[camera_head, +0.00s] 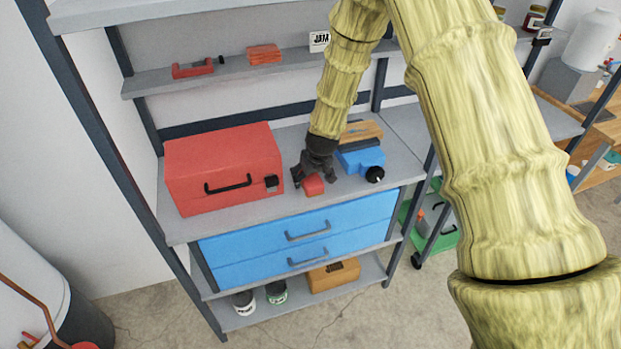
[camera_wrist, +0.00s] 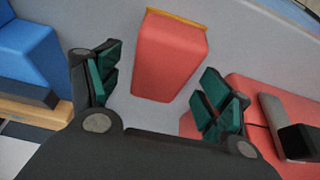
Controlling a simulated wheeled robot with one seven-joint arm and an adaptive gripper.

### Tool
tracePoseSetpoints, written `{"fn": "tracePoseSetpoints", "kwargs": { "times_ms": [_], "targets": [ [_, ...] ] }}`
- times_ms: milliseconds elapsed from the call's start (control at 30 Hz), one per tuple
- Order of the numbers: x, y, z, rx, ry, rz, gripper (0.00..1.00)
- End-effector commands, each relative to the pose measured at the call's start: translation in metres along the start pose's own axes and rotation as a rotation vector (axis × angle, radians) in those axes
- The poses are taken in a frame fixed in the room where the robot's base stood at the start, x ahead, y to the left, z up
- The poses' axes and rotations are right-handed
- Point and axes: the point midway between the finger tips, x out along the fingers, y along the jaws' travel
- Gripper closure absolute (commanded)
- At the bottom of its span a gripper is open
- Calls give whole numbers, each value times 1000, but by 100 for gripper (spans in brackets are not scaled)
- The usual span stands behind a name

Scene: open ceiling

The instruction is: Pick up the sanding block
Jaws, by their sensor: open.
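In the wrist view the red block (camera_wrist: 170,58) sits between and beyond the two fingers, with clear gaps on both sides. My gripper (camera_head: 314,177) is open and empty just above and behind the block, pointing down. In the wrist view my gripper (camera_wrist: 164,82) shows its green-padded fingers spread apart. The block's underside is hidden.
A red toolbox (camera_head: 222,165) stands close on the left. A blue tool (camera_head: 360,161) with a black knob is close on the right, with a wood-topped block (camera_head: 361,130) behind it. A shelf (camera_head: 220,76) with small items runs above. The shelf's front edge is near.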

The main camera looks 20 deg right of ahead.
Motion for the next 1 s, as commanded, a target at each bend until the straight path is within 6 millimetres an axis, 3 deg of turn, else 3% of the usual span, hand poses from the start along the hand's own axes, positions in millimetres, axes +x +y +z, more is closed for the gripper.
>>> {"fn": "tracePoseSetpoints", "kwargs": {
  "times_ms": [233, 1000],
  "targets": [
    [13, 0, 0, 0, 0, 1, 21],
    [18, 0, 2, 0, 0, 1, 21]
  ]
}}
